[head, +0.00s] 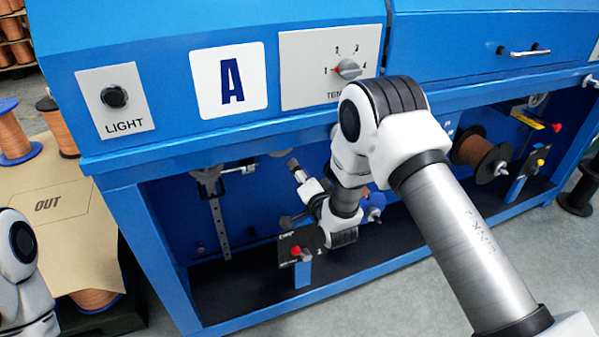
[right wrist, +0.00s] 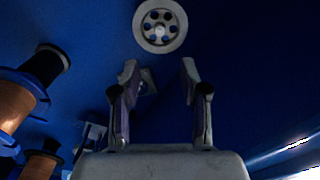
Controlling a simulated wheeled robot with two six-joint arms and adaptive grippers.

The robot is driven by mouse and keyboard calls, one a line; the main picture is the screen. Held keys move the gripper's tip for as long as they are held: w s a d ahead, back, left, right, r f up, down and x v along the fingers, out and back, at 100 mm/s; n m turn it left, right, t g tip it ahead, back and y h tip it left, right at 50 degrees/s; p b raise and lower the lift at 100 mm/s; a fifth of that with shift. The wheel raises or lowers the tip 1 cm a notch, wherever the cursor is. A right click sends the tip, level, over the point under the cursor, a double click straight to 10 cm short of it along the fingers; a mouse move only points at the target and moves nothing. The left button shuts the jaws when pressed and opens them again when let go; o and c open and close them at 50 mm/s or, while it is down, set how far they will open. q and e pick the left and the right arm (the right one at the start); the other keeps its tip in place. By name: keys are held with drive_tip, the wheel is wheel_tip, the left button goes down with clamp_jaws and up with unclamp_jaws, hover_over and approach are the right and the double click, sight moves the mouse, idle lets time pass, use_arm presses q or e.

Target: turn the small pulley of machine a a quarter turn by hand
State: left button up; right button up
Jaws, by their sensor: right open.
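Machine A is the blue cabinet marked with a letter A plate (head: 229,82) in the head view. My right arm reaches into its open lower bay; my right gripper is small and partly hidden there. In the right wrist view my right gripper (right wrist: 158,82) is open and empty. A small grey pulley-like disc (right wrist: 160,25) with a ring of holes lies beyond and above the fingertips, apart from them, against the blue wall. I cannot tell this pulley in the head view. Only part of my left arm shows at the left edge; its gripper is out of view.
A tension dial (head: 347,69) and a light button (head: 114,97) are on the front panel. A slotted bar (head: 220,228) hangs in the bay near a post with a red knob (head: 296,251). Copper spools (right wrist: 12,108) stand left in the wrist view.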

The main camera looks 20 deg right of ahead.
drive_tip(key=s+f+g, duration=0.3)
drive_tip(key=s+f, duration=0.4)
drive_tip(key=f, duration=0.4)
drive_tip(key=s+f+n+g, duration=0.1)
drive_tip(key=s+f+g, duration=0.2)
drive_tip(key=s+f, duration=0.35)
drive_tip(key=s+d+f+n+g, duration=0.1)
drive_tip(key=s+f+n+g, duration=0.15)
drive_tip(key=s, duration=0.65)
drive_tip(key=s+f+n+g, duration=0.1)
drive_tip(key=s+f+g, duration=0.35)
drive_tip(key=s, duration=0.25)
drive_tip(key=s+n+g, duration=0.5)
drive_tip(key=s, duration=0.9)
wheel_tip(320, 180, up, 23)
drive_tip(key=n+p, duration=0.1)
drive_tip(key=p, duration=2.3)
drive_tip(key=shift+s+h, duration=0.15)
drive_tip(key=shift+h, duration=0.15)
drive_tip(key=shift+r, duration=0.1)
